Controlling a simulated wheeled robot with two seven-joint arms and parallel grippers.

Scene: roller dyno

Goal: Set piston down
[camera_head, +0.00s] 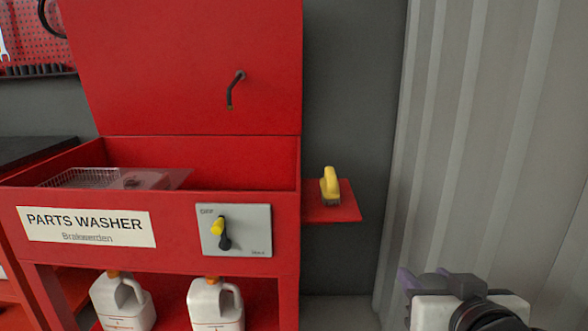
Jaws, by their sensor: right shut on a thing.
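My right gripper (436,281) is at the lower right, its purple fingers partly showing past its white and black body. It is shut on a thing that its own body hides. I take this to be the piston, but no part of it shows clearly. The red parts washer (182,267) stands to the left with its lid raised. A wire basket (90,177) sits in its open basin. The gripper is in front of the grey wall, right of the washer and apart from it. My left gripper is not in view.
A red side shelf (333,214) on the washer holds a yellow-handled brush (330,186). A control panel (250,228) with a yellow-tipped switch is on the front. Two white jugs (122,303) (216,306) stand below. A corrugated wall (490,130) bounds the right.

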